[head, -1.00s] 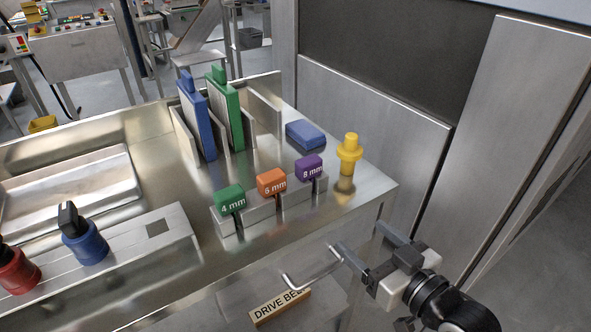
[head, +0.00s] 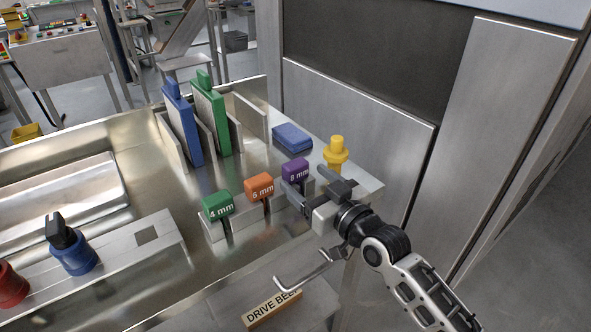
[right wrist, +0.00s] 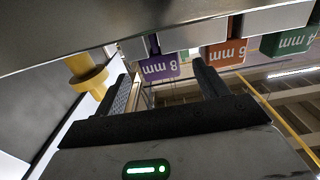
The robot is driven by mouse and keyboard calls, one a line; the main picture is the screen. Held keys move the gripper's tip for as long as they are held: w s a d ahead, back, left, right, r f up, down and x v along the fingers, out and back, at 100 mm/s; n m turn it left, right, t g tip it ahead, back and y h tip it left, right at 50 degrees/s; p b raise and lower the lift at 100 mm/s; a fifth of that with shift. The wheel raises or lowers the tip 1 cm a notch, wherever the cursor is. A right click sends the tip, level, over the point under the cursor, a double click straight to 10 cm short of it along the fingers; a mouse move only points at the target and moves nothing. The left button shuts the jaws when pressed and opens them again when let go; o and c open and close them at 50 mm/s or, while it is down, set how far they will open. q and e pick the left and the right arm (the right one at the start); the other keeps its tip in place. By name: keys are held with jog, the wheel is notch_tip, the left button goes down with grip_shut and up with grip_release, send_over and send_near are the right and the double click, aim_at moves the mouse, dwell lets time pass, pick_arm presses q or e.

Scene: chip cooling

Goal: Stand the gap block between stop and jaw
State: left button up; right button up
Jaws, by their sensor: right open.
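Three gap blocks stand in a slotted metal rack (head: 240,228): a green 4 mm block (head: 217,206), an orange 6 mm block (head: 259,186) and a purple 8 mm block (head: 296,171). My right gripper (head: 306,184) is open and empty just in front of the purple block. In the right wrist view, upside down, the purple block (right wrist: 159,68) appears between the spread fingers (right wrist: 163,85); contact cannot be told. The orange block (right wrist: 224,53) and green block (right wrist: 289,42) show to its right. I cannot identify the stop and jaw. My left gripper is out of view.
A yellow knobbed pin (head: 336,153) stands close to the right gripper, and a blue pad (head: 292,138) lies behind the rack. Blue (head: 181,122) and green (head: 211,115) plates stand in holders. A DRIVE BELT sign (head: 272,309) and blue knob (head: 72,250) are nearer the front.

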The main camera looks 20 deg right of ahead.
aim_at(295, 178)
jog(key=x, duration=0.2)
jog(key=shift+w+a, duration=0.1)
jog(key=shift+w, duration=0.15)
jog(key=c, duration=1.1)
jog(key=shift+r, duration=0.15)
